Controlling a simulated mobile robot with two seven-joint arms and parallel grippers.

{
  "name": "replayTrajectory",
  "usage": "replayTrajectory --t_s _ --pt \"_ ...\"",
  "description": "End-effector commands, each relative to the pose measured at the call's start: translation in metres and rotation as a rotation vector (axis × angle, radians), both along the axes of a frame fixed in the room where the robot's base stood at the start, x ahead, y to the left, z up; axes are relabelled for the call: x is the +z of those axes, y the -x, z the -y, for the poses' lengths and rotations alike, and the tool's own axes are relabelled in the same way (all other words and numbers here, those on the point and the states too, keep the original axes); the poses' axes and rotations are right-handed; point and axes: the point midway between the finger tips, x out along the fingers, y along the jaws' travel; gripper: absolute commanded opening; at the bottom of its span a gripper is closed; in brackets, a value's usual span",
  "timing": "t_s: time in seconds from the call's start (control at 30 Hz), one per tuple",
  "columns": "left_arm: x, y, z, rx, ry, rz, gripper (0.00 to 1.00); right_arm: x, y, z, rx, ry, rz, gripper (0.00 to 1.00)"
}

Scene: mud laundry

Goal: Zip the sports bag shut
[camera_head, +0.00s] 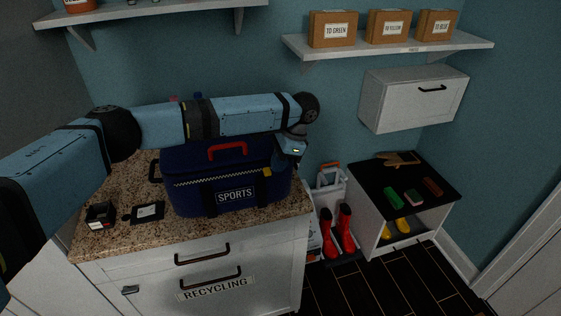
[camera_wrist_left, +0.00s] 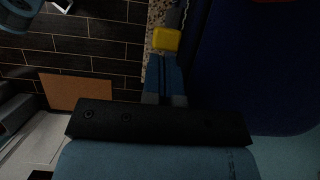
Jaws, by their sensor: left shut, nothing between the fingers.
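The dark blue sports bag (camera_head: 188,196) stands on the granite counter, with a red handle (camera_head: 228,151) on top and a "SPORTS" label on its front. A pale zipper line (camera_head: 215,179) runs across the upper front to a yellow pull tab (camera_head: 267,172) near the right end. My left arm reaches over the bag, and the left gripper (camera_head: 283,160) is at its right end, close to the tab. In the left wrist view the gripper (camera_wrist_left: 165,60) is shut and empty, with the yellow tab (camera_wrist_left: 166,39) right at its fingertips; contact is unclear. My right gripper is not in view.
On the counter (camera_head: 120,235) left of the bag lie a small black box (camera_head: 100,214) and a dark tag (camera_head: 147,212). Red boots (camera_head: 346,230) stand on the floor to the right, beside a low black-topped cabinet (camera_head: 370,180). Shelves (camera_head: 390,48) hang above.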

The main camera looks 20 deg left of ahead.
Motion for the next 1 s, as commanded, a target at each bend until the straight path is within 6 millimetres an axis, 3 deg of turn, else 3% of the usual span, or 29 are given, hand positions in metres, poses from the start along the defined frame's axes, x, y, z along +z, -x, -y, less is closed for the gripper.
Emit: replayTrajectory --t_s 0.17,0.47,1.0 --pt "0.002 0.004 -0.007 0.002 0.000 -0.003 0.00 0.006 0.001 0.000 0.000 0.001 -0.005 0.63" --pt "0.003 0.025 -0.038 0.002 0.000 -0.003 0.00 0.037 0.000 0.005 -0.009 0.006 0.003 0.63" --pt "0.002 0.026 -0.036 0.002 0.000 -0.003 0.00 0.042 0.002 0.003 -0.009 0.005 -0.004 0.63"
